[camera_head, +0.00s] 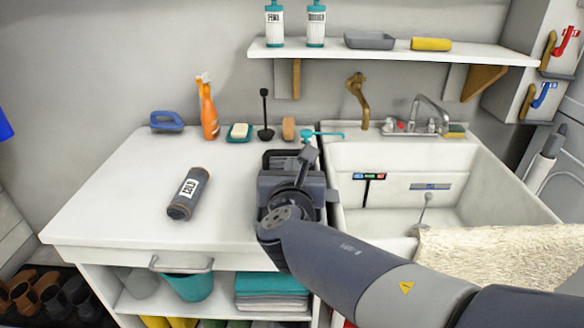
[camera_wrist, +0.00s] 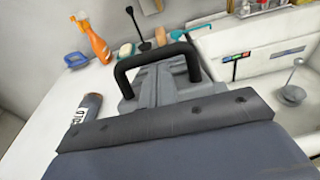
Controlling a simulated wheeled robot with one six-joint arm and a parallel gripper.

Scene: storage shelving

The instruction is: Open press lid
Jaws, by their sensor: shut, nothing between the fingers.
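The press is a dark grey appliance with a thick black loop handle (camera_wrist: 150,56) on its lid (camera_wrist: 182,80). In the head view the press (camera_head: 270,156) stands at the right side of the white counter, mostly hidden behind my wrist. My gripper (camera_wrist: 158,72) reaches over it. Its fingers look shut and side by side, close to the handle's loop and between its two posts. I cannot tell if they touch the handle or lid. The lid looks down, though its front is hidden by my gripper body. In the head view my fingertips are hidden.
A grey labelled bottle (camera_head: 188,194) lies on the counter (camera_head: 120,205), left of the press. An orange spray bottle (camera_head: 208,110), blue brush (camera_head: 166,121) and soap dish (camera_head: 239,132) stand along the wall. A white sink (camera_head: 470,170) is on the right, with a cream towel (camera_head: 490,255).

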